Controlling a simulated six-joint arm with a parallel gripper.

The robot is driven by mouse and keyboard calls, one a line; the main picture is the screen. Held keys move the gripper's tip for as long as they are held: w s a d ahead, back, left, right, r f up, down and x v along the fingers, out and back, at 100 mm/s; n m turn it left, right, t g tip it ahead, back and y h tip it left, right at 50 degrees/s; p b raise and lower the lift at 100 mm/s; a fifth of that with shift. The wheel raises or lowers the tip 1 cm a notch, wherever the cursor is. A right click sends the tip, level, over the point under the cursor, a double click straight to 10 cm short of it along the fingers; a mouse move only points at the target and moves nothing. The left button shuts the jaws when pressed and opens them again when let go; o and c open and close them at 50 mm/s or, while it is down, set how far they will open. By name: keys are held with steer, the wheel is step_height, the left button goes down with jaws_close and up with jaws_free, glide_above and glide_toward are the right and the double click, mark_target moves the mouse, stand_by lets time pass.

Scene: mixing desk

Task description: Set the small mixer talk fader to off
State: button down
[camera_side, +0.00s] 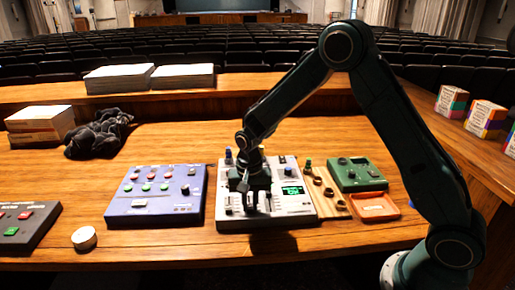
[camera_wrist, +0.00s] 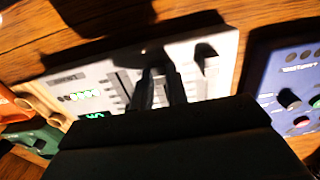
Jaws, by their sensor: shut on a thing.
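The small mixer (camera_side: 298,211) is a light grey panel in the middle of the desk, with a green lit display (camera_side: 291,190) and several sliders. My gripper (camera_side: 256,204) is down at the mixer's fader area, left of the display in the side view. In the wrist view the mixer (camera_wrist: 218,45) lies tilted, and the two dark fingers of my gripper (camera_wrist: 160,78) are among its fader slots. My gripper is shut on a fader cap, which the fingers hide. I cannot read which fader it is or its exact position.
A blue panel (camera_side: 130,206) with buttons stands left of the mixer. To the right are a wooden strip (camera_side: 336,211) with dark rings, a green box (camera_side: 350,184) and an orange tray (camera_side: 391,213). A white round item (camera_side: 84,238) lies front left. Bare desk lies in front.

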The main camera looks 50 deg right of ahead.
mark_target(250, 207)
steer(key=shift+s+a, duration=0.15)
steer(key=c, duration=1.4)
jaws_free()
steer(key=shift+o, duration=0.2)
step_height(250, 207, up, 14)
